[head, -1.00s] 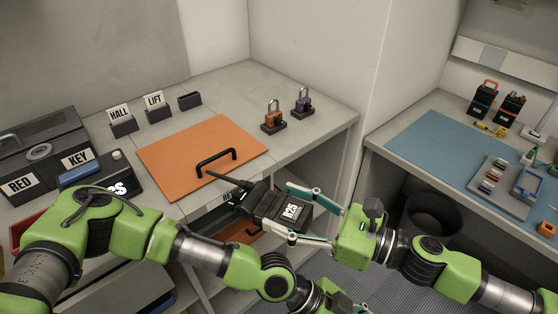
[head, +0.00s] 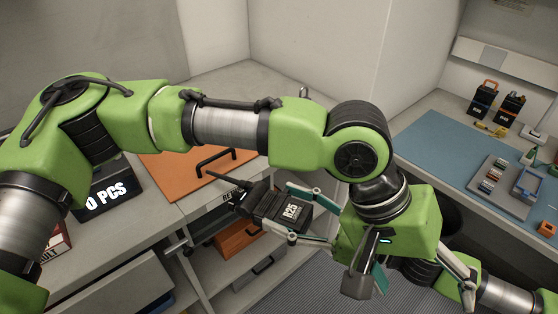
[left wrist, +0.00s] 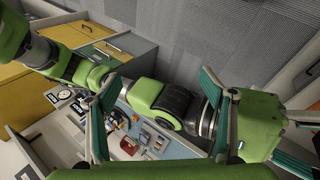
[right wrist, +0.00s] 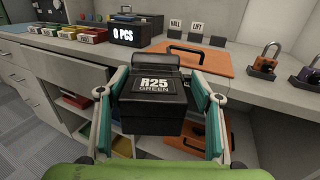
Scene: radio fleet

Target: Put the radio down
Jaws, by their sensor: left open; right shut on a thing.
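The black radio (head: 285,208) has an R25 label and a stub antenna pointing left. My right gripper (head: 278,207) is shut around its body and holds it in the air, in front of the counter edge and above open shelves. In the right wrist view the radio (right wrist: 154,98) sits between the teal finger pads, its label reading "R25 GREEN". My left gripper (head: 420,284) is open and empty, to the right of the radio, with its arm crossing over the counter. In the left wrist view its fingers (left wrist: 157,88) are spread, with my other arm behind them.
An orange mat (head: 165,172) with a black handle lies on the counter. A "0 PCS" box (head: 103,198) stands to its left. An orange drawer (head: 238,240) is in the shelves below.

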